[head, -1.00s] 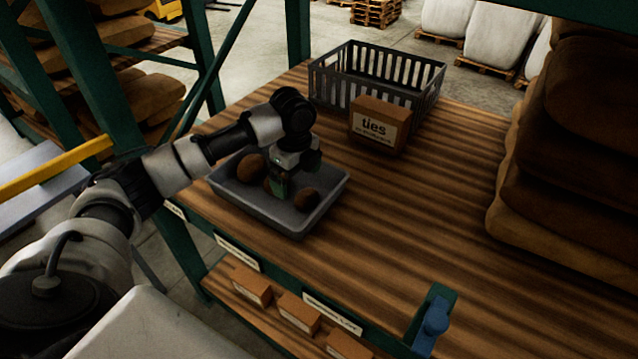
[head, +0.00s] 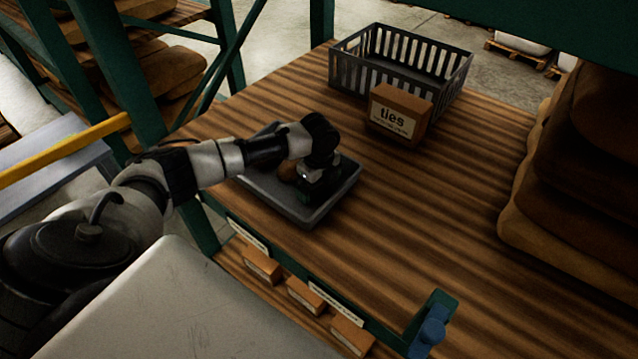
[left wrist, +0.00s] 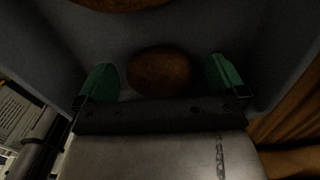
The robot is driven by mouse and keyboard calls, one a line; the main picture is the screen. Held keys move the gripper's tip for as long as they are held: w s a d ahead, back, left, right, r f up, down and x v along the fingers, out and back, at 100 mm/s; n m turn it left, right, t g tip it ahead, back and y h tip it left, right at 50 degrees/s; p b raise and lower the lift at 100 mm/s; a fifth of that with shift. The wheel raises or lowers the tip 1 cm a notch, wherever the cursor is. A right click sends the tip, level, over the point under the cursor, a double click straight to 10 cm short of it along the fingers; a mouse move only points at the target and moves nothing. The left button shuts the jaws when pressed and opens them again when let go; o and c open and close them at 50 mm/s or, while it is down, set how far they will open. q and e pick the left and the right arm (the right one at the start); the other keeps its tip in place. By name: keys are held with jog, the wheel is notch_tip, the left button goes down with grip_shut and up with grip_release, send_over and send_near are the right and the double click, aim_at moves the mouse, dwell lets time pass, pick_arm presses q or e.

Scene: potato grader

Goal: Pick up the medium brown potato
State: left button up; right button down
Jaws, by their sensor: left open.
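A grey tray (head: 297,217) on the wooden shelf holds brown potatoes. My left gripper (head: 310,196) is down in the tray and points downward. In the left wrist view a rounded brown potato (left wrist: 160,72) lies between the two green fingers, with a gap on each side. The fingers are open and not closed on it. Part of another brown potato (left wrist: 122,3) shows at the top edge of that view. In the head view one brown potato (head: 287,172) shows beside the gripper; the arm hides the rest. I cannot tell which potato this is. My right gripper is not in view.
A cardboard box marked "ties" (head: 398,116) stands behind the tray, in front of a dark slatted crate (head: 452,85). Stacked brown sacks (head: 575,175) fill the right side. A blue-handled item (head: 430,330) is at the front edge. The shelf right of the tray is clear.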

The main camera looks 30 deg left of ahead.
pick_arm(q)
jog(key=shift+s+f, duration=0.1)
jog(key=shift+f, duration=0.4)
jog(key=c, duration=1)
jog(key=shift+r, duration=0.2)
